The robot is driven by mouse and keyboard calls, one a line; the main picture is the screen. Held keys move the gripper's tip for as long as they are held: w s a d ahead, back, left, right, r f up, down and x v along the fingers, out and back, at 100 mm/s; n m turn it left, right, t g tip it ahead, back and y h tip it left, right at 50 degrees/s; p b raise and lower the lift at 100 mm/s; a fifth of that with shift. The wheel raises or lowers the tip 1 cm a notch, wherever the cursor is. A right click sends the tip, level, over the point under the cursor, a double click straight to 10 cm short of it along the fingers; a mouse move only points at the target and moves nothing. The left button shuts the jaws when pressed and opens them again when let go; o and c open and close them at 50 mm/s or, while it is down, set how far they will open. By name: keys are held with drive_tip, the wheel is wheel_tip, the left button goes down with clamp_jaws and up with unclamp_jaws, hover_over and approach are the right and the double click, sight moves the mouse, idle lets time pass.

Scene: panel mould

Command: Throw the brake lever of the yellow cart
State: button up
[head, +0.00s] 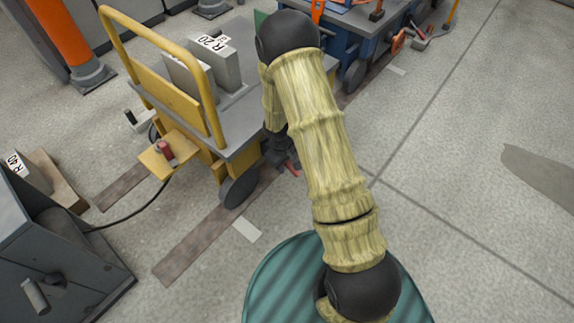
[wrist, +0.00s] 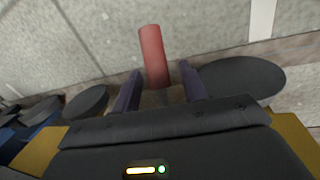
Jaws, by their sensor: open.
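The yellow cart (head: 165,85) stands at the upper left in the head view, with a grey deck and a tall yellow push frame. A red lever grip (head: 293,168) shows small beside the cart's near side, next to my gripper (head: 280,155), which is mostly hidden by my arm. In the wrist view the red grip (wrist: 153,55) stands between the two dark fingers of my gripper (wrist: 161,68) and reaches beyond their tips. The fingers are apart, with a gap visible on both sides of the grip. The lever's lower end is hidden.
Grey blocks (head: 222,62) stand on the cart's deck. A yellow step (head: 170,155) with another red handle sticks out at the cart's end. A blue cart (head: 355,40) stands behind, and a grey machine (head: 60,250) at lower left. The floor at right is clear.

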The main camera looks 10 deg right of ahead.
clamp_jaws()
